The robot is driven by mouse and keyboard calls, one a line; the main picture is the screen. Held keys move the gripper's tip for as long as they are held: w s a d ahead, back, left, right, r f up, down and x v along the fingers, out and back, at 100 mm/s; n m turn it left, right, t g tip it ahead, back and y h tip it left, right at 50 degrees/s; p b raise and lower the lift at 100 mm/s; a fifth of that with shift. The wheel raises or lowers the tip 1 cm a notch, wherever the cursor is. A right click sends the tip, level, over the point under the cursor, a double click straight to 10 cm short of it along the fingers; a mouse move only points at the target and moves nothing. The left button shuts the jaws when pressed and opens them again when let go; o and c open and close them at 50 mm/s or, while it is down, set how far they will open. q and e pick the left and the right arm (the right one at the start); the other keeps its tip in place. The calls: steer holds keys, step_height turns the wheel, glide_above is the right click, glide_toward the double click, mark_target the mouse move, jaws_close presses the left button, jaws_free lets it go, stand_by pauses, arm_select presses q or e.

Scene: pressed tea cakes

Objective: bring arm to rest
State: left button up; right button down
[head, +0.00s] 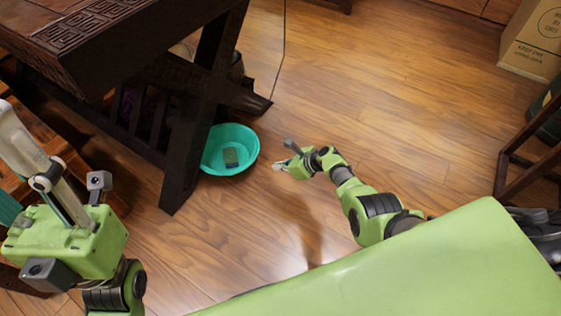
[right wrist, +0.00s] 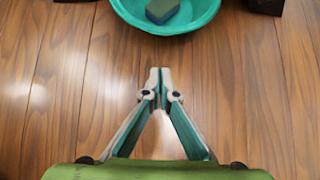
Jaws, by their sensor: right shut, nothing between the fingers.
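My right arm (head: 365,205) reaches over the wooden floor from the lower right in the head view. Its gripper (head: 277,166) is just right of a teal bowl (head: 250,165) and apart from it. In the right wrist view the right gripper (right wrist: 160,73) is shut with its tips together and empty, over bare floor short of the bowl (right wrist: 206,20). My left gripper (head: 22,145) is at the left edge of the head view, close to the camera and partly cut off; its opening is unclear.
A green and dark block (head: 231,157) lies in the bowl. A dark carved table (head: 100,50) stands at upper left, its leg (head: 185,140) beside the bowl. A cardboard box (head: 535,40) and dark wooden frame (head: 502,170) are at right. The middle floor is clear.

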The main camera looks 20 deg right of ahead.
steer(key=shift+s+d+r, duration=0.1)
steer(key=shift+s+r, duration=0.1)
